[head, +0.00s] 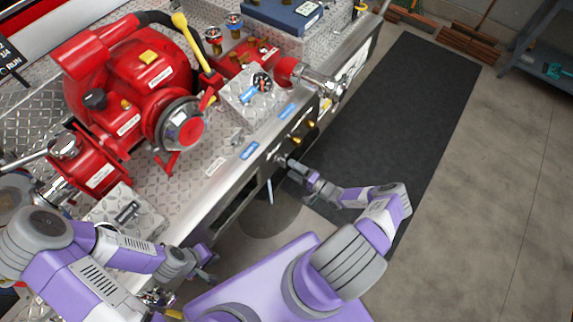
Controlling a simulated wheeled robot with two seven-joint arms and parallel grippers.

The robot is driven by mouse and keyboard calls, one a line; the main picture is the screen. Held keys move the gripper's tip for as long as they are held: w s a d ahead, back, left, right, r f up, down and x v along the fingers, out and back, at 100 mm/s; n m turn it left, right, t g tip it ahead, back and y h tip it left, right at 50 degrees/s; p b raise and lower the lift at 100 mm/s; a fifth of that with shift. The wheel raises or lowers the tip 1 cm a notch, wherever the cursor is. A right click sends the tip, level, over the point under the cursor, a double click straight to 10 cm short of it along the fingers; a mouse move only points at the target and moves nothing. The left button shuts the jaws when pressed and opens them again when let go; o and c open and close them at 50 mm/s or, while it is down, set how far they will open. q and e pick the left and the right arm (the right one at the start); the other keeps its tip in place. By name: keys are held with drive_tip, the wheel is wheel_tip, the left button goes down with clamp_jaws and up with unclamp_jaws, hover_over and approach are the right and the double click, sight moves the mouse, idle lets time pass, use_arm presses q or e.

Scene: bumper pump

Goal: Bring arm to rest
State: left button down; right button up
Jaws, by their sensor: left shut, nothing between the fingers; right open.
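My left arm reaches in from the left, and its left gripper (208,264) is shut and empty beside the lower front edge of the metal bumper (216,184). My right arm bends back toward the bumper from the right. Its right gripper (297,172) is open at the bumper's front face, close to a small round fitting (281,160). I cannot tell whether it touches the fitting. A red pump (130,85) sits on the diamond-plate deck above the bumper.
A gauge panel (252,100) and a yellow-handled lever (190,40) stand beside the pump. A dark mat (400,110) lies on the concrete floor (490,190), which is clear at right. A grey shelf (535,60) stands at the far right.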

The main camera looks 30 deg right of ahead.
drive_tip(key=shift+v, duration=0.95)
drive_tip(key=s+a+r+n+g+y, duration=0.1)
drive_tip(key=s+a+n+g+y, duration=0.2)
drive_tip(key=a+g, duration=0.5)
drive_tip(key=s+a+r+n+g+y, duration=0.1)
drive_tip(key=s+a+n+g+y, duration=0.3)
drive_tip(key=a, duration=0.8)
drive_tip(key=s+a+r+n+g+h, duration=0.3)
drive_tip(key=s+r+g+h, duration=0.1)
drive_tip(key=s+r+h, duration=0.4)
drive_tip(key=shift+s+r+n+h, duration=0.2)
drive_tip(key=shift+r+n+h, duration=0.25)
drive_tip(key=shift+h, duration=0.35)
drive_tip(key=shift+c, duration=0.4)
